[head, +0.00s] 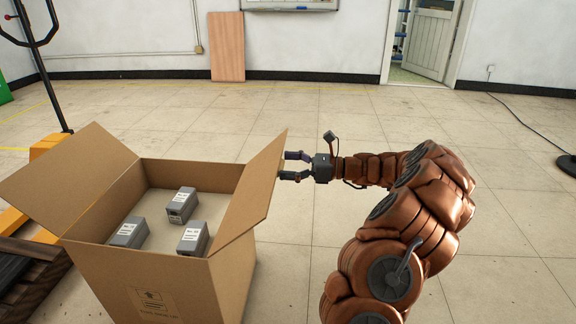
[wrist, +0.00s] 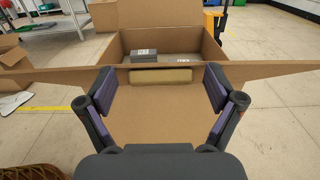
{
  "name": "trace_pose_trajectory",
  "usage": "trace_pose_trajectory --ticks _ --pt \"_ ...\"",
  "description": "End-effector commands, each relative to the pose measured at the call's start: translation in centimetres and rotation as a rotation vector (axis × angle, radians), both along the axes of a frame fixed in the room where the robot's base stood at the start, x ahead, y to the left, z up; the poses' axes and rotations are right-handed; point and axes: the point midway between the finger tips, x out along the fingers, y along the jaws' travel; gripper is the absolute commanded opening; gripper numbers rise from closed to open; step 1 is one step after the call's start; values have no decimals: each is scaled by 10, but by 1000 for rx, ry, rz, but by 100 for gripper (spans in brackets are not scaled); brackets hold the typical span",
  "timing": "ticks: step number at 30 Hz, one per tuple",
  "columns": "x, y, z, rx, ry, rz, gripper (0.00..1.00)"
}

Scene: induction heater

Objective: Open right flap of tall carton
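The tall carton (head: 150,285) stands open on the floor at lower left in the head view. Its right flap (head: 254,182) stands up, leaning outward to the right; the wrist view shows its outer face (wrist: 160,112) close ahead. A pale yellow strip (wrist: 160,76) lies against that face near the top edge. My gripper (head: 291,165) is just right of the flap, fingers toward it. In the wrist view its two fingers (wrist: 160,90) are wide apart. I cannot tell whether the fingertips touch the flap.
Several grey boxes (head: 181,205) sit inside the carton. The carton's left flap (head: 70,178) is folded outward. A yellow pallet truck (head: 45,146) and a dark wooden pallet (head: 35,270) are at left.

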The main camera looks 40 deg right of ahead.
Motion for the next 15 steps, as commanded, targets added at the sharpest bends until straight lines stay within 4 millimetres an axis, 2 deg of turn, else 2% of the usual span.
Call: trace_pose_trajectory --ticks 2,15 --pt "0 0 0 0 0 0 79" --pt "0 0 0 1 1 1 33"
